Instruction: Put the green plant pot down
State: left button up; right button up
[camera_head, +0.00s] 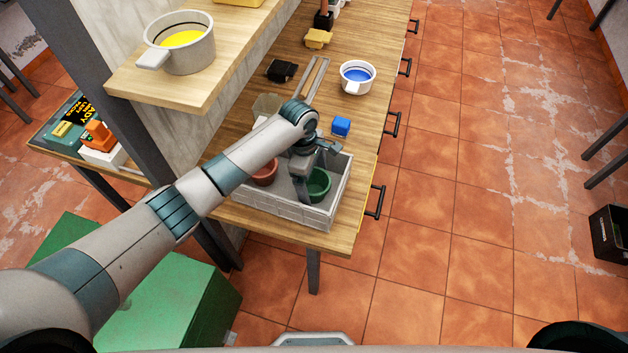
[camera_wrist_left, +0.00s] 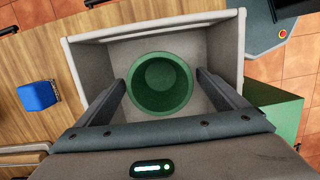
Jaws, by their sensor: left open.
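The green plant pot (camera_head: 319,183) stands upright inside a light grey crate (camera_head: 289,217) on the wooden workbench. My left gripper (camera_head: 316,172) is open, reaching down into the crate over the pot. In the left wrist view the green pot (camera_wrist_left: 160,82) lies between the two spread fingers (camera_wrist_left: 162,88), with a visible gap on each side. A reddish-brown pot (camera_head: 265,173) stands in the same crate, left of the green one and partly hidden by my arm. My right gripper is not in view.
A blue block (camera_head: 341,126) sits on the bench just behind the crate. A white pan with blue paint (camera_head: 357,78) and a black object (camera_head: 281,70) stand farther back. A shelf (camera_head: 200,90) with a yellow-paint pan (camera_head: 181,45) overhangs at left.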

pick_arm(q)
notch_tip(320, 180, up, 12)
jog(key=a+b, duration=0.1)
jog(key=b, duration=0.1)
jog(key=shift+w+a, duration=0.3)
jog(key=shift+f, duration=0.15)
dwell(1.1)
